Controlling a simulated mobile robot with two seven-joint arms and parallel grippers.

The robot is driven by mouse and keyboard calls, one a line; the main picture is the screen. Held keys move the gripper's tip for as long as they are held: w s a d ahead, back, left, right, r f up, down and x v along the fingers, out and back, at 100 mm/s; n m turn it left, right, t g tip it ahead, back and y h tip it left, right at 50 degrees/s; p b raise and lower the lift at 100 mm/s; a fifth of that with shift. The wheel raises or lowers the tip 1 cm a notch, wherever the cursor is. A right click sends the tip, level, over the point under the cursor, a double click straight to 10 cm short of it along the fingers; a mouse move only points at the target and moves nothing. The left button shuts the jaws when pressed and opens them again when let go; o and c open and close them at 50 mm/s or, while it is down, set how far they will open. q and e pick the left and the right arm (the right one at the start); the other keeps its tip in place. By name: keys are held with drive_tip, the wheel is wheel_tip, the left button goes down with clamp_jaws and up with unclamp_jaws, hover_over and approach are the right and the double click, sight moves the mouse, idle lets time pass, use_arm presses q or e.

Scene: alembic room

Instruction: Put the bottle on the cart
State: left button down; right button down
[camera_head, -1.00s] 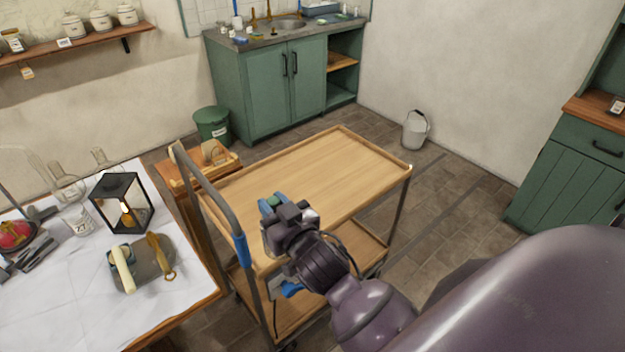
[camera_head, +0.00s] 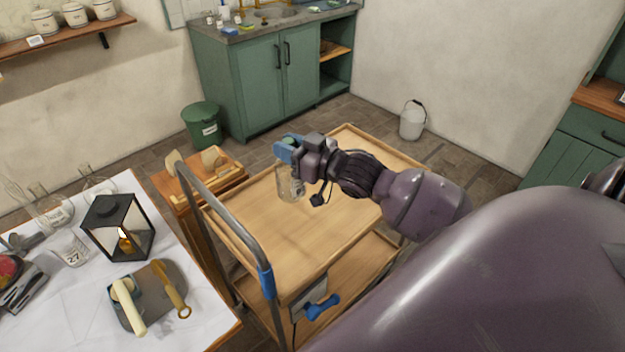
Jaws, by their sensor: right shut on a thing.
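The wooden cart (camera_head: 270,240) stands in the middle, with a flat top tray, a lower shelf and a grey push handle with a blue grip on its left side. My right gripper (camera_head: 287,157) is over the top tray, toward its far left part. It is shut on a clear glass bottle (camera_head: 290,186), which hangs upright below the fingers. The bottle's upper part is hidden by the gripper. I cannot tell whether its base touches the tray. My left gripper is not in view.
A white-covered table (camera_head: 75,310) at left holds a black lantern (camera_head: 118,228), glassware and a board with tools. A small wooden stand (camera_head: 205,175) is behind the cart handle. A green bin (camera_head: 201,125) and a white bucket (camera_head: 412,120) stand on the floor. The cart's top is otherwise clear.

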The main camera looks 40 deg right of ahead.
drive_tip(key=shift+w+d, duration=0.1)
drive_tip(key=shift+w, duration=0.05)
wheel_tip(320, 180, down, 20)
drive_tip(key=b, duration=0.1)
drive_tip(key=shift+r, duration=0.2)
idle(0.4)
drive_tip(key=c, duration=0.9)
unclamp_jaws()
drive_tip(key=shift+f, duration=0.15)
